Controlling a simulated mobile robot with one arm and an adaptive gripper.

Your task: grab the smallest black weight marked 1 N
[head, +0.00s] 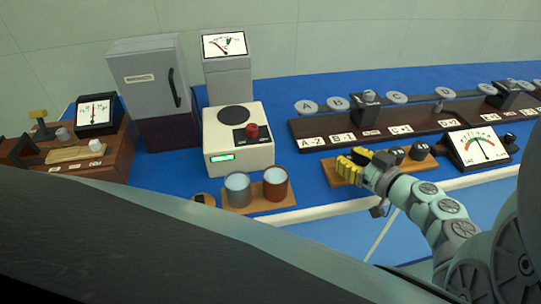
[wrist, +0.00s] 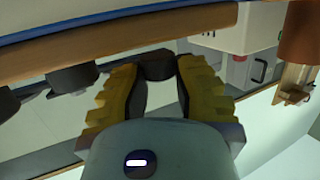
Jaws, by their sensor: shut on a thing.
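A wooden board (head: 340,181) at the front right of the bench bears black cylindrical weights. Two of them, a middle weight (head: 396,153) and a larger right weight (head: 420,151), stand to the right of my gripper. My gripper (head: 352,163), with yellow ribbed fingers, is low at the board's left end. In the wrist view my gripper (wrist: 158,75) is shut on a small black weight (wrist: 159,64) between its fingertips. Two other weights (wrist: 73,78) (wrist: 8,103) show to the left there. I cannot read the held weight's marking or tell whether it touches the board.
An analogue meter (head: 480,147) stands right of the board. A long dark rack (head: 400,122) lies behind. Blue bench top is free between cups and board.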

